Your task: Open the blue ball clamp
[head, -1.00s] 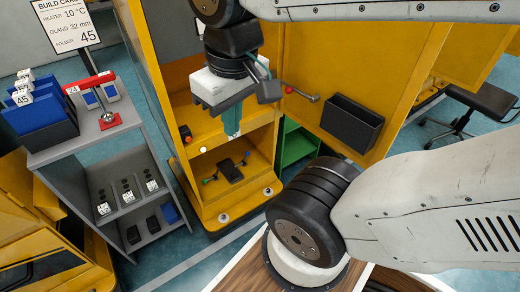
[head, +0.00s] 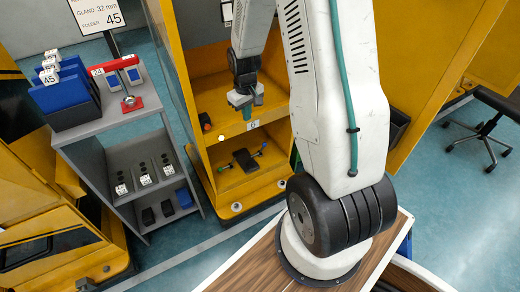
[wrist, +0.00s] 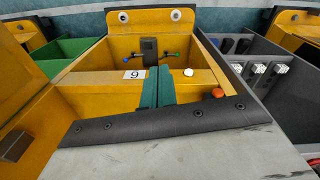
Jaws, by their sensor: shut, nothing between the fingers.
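The ball clamp is a dark block (head: 244,160) with thin arms ending in small balls, low inside the yellow cabinet (head: 205,100). In the wrist view the block (wrist: 148,50) stands upright, with a blue ball (wrist: 134,55) on its left and a green ball (wrist: 178,54) on its right. My gripper (head: 247,112) hangs inside the cabinet, above and in front of the block. Its teal fingers (wrist: 158,86) are shut and empty, apart from the balls. They hide a little of the space below the block.
A yellow ledge with a number tag (wrist: 134,74) crosses in front of the block. A white knob (wrist: 187,72) and an orange knob (wrist: 218,92) sit right of my fingers. A grey shelf (head: 110,135) with blue folders stands left of the cabinet.

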